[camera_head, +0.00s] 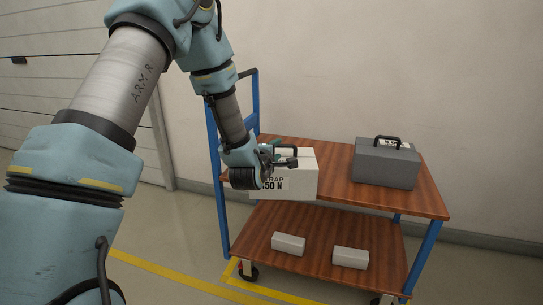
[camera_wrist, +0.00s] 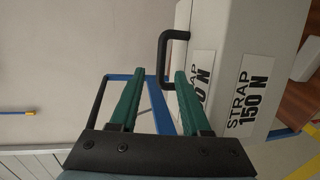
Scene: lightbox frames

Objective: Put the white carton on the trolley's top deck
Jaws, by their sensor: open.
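A white carton (camera_head: 300,188) with a black handle and a label reading "STRAP 150 N" is at the near left edge of the trolley's top deck (camera_head: 335,165). I cannot tell whether its underside fully rests on the deck. My gripper (camera_head: 284,160) is at the top of the carton and covers part of its left side. In the wrist view, my gripper (camera_wrist: 155,82) has its two green fingers apart. The carton's handle (camera_wrist: 167,58) is just past the fingertips, nearer the right finger, and is not clamped. The carton (camera_wrist: 235,45) fills the right side there.
A grey case (camera_head: 386,163) with a black handle stands on the deck's right half. Bare wood lies between it and the carton. Two small white boxes (camera_head: 289,243) (camera_head: 351,258) lie on the lower deck (camera_head: 318,230). A blue push handle (camera_head: 256,100) rises at the left end.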

